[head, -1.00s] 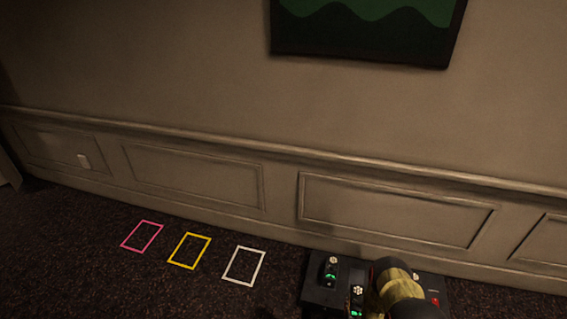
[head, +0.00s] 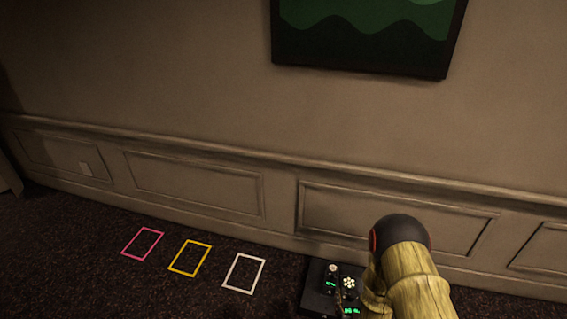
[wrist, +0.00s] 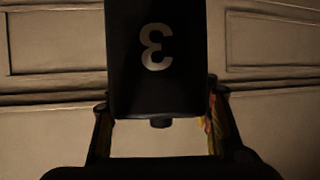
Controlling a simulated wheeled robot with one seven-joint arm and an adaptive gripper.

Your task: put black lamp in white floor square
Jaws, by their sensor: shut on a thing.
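A black box-shaped thing (wrist: 158,70) with a pale figure like a reversed 3 fills the upper middle of the wrist view. I take it to be the black lamp; its top is cut off by the frame edge. My gripper (wrist: 160,108) is shut on it, with one finger at each side near its lower end. The white floor square (head: 243,274) is an empty outline on the dark carpet in the head view, left of the mixing desk. My gripper and the held lamp cannot be made out in the head view.
The dark mixing desk (head: 318,285) with green lights is right of the white square, partly hidden by my arm. A yellow square (head: 190,257) and a pink square (head: 143,244) lie empty to the left. The panelled wall (head: 190,182) runs close behind; carpet around the squares is clear.

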